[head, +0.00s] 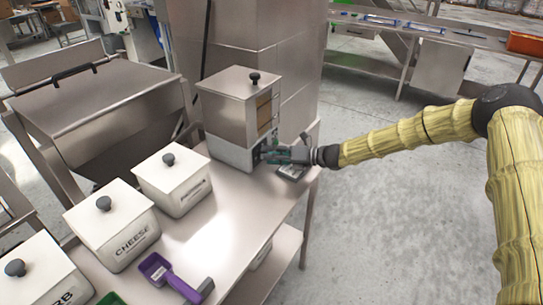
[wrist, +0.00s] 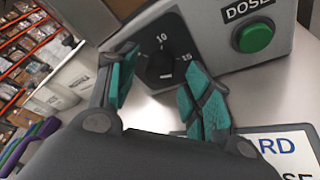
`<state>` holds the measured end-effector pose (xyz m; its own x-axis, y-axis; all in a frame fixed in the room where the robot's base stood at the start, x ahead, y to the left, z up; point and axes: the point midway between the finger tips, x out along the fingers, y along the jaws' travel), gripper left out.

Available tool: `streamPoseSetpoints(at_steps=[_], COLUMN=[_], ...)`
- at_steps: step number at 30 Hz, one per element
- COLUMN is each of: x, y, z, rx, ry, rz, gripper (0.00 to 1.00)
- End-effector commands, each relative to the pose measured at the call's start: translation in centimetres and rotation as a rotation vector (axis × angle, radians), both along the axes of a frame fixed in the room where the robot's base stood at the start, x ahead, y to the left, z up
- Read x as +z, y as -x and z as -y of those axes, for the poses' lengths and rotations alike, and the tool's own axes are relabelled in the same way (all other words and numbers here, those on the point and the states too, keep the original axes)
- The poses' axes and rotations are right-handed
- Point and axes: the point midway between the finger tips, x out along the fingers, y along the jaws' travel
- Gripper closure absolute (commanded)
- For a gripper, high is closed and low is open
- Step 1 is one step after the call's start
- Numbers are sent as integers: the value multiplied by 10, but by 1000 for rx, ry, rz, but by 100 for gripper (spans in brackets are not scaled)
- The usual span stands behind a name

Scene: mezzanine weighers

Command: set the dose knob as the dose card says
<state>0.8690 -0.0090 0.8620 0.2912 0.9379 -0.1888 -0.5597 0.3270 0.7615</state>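The dose knob (wrist: 160,66) is black, on a dark dial at the front of the dispenser (head: 232,115); the numbers 10 and 15 show beside it. Where its pointer stands cannot be told. My gripper (wrist: 160,75) is open, its teal fingers on either side of the knob in the wrist view, with gaps visible. It also shows at the dispenser's front in the head view (head: 264,155). The dose card (wrist: 288,150) lies below the dial; only "RD" and "SE" are readable, and its value is out of view.
A green button (wrist: 253,37) under the label DOSE sits right of the dial. White lidded bins (head: 173,180), one marked CHEESE (head: 120,235), and a purple scoop (head: 160,272) stand on the steel table (head: 215,232). Open floor lies right of the table.

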Motion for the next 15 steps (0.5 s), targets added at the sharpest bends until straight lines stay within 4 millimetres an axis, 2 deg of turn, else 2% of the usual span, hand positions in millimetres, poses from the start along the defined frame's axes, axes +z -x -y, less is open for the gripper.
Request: streamPoseSetpoints(at_steps=[8, 15], x=[1, 8], y=[1, 11], z=[6, 38], rx=[-1, -2], ry=[0, -1], rz=[0, 1], gripper=[50, 50])
